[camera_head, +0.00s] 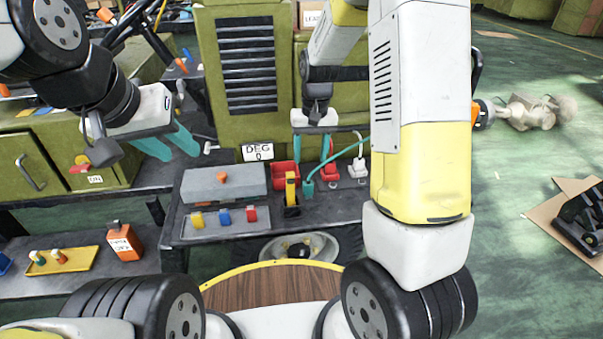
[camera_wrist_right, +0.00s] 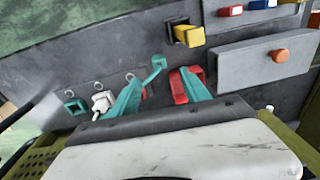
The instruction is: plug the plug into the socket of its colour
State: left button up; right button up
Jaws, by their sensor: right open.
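A teal plug (camera_head: 308,188) on a curved teal cord sits on the dark bench; it also shows in the wrist view (camera_wrist_right: 157,63). Along the bench are a red socket (camera_head: 328,173), a white socket (camera_head: 358,168) and, in the wrist view, a teal square socket (camera_wrist_right: 75,105). My right arm hides the teal socket in the head view. My right gripper (camera_head: 312,150) is open above the bench, behind the plug, its teal fingers apart (camera_wrist_right: 160,95) and apparently empty. My left gripper (camera_head: 172,145) is open and empty, left of the bench fixtures.
A yellow lever on a black base (camera_head: 291,190) is beside the plug. A grey box with an orange knob (camera_head: 222,182) and a panel with coloured switches (camera_head: 225,228) lie left. Green cabinet (camera_head: 247,60) behind.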

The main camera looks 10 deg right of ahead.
send_over(308, 183)
jog(key=shift+g+h, duration=0.3)
jog(key=f, duration=0.4)
jog(key=shift+w+f, duration=0.25)
jog(key=shift+f, duration=0.15)
notch_tip(308, 183, down, 8)
jog(key=shift+s+r, duration=0.15)
jog(key=shift+c, duration=0.4)
grip_shut()
